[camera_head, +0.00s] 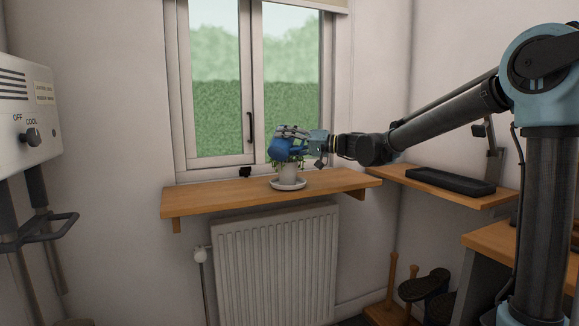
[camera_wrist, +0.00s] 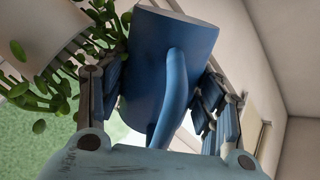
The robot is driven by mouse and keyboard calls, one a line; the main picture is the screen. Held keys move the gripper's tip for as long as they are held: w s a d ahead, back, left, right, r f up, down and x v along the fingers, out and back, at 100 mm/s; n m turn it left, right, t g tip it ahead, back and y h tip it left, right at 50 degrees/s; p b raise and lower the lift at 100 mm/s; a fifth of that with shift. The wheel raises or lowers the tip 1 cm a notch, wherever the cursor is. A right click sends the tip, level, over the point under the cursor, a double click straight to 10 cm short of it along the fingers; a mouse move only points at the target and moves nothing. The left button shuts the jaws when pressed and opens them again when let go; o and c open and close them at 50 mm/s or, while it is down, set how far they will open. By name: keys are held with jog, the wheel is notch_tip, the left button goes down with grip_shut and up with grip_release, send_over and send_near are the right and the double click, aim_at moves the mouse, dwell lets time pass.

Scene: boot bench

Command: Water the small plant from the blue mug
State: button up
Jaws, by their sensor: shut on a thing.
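The blue mug (camera_head: 285,149) is held tilted above the small plant (camera_head: 296,161) in the head view. The plant has green leaves in a white pot (camera_head: 289,172), which stands on a white saucer (camera_head: 288,184) on the wooden sill shelf. My gripper (camera_head: 298,134) is shut on the mug from the right. In the wrist view the mug (camera_wrist: 172,58) fills the middle between the fingers, its handle facing the camera. Leaves (camera_wrist: 45,90) and part of the white pot (camera_wrist: 45,30) show at the left. The inside of the mug is hidden, and no water is visible.
The window (camera_head: 250,85) is close behind the plant. A small dark object (camera_head: 245,172) sits on the shelf (camera_head: 215,195) to the left. A radiator (camera_head: 275,265) hangs below. A black tray (camera_head: 450,181) lies on the right-hand shelf. The shelf's left part is mostly clear.

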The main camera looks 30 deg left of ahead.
jog(key=shift+f+m, duration=0.2)
jog(key=shift+m, duration=0.6)
jog(key=shift+s+p, duration=0.3)
jog(key=shift+p, duration=0.15)
jog(key=shift+w, duration=0.1)
dwell(0.3)
jog(key=shift+s+f+m+p, duration=0.2)
jog(key=shift+s+m+p, duration=0.2)
jog(key=shift+s+m, duration=0.1)
dwell(0.6)
jog(key=shift+r, duration=0.1)
jog(key=shift+s+r+n, duration=0.15)
jog(key=shift+r+n, duration=0.2)
jog(key=shift+n, duration=0.85)
jog(key=shift+f+n+b, duration=0.15)
jog(key=shift+f+n, duration=0.3)
jog(key=shift+n, duration=0.4)
jog(key=shift+f+n+b, duration=0.15)
jog(key=shift+f+n, duration=0.3)
jog(key=shift+n, duration=0.4)
jog(key=shift+s+d+r+n, duration=0.1)
jog(key=shift+s+r+n, duration=0.1)
jog(key=shift+n, duration=0.2)
